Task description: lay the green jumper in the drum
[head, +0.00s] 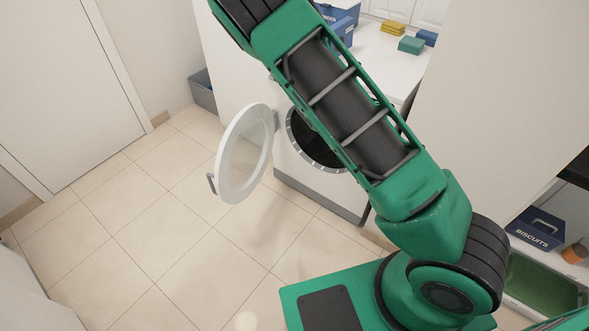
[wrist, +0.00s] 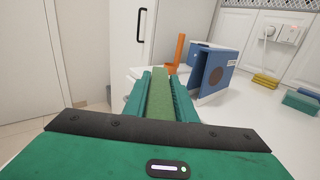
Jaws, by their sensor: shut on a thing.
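The green jumper (head: 411,45) may be the folded teal-green item on the white counter; it also shows at the right of the wrist view (wrist: 300,103). My gripper (wrist: 160,80) is shut on an olive-green, cloth-like item (wrist: 160,97), which could equally be the jumper. I cannot tell which of the two it is. In the head view my gripper is out of frame, beyond the top edge. The drum (head: 309,140) is the dark round opening in the white washing machine (head: 312,181), partly hidden by my arm. Its round door (head: 243,154) stands open to the left.
Folded yellow (head: 393,27) and blue (head: 426,37) items lie on the counter. A blue box (wrist: 212,70) and an orange object (wrist: 179,50) stand ahead of my gripper. A grey bin (head: 202,91) stands by the wall. The tiled floor left of the door is clear.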

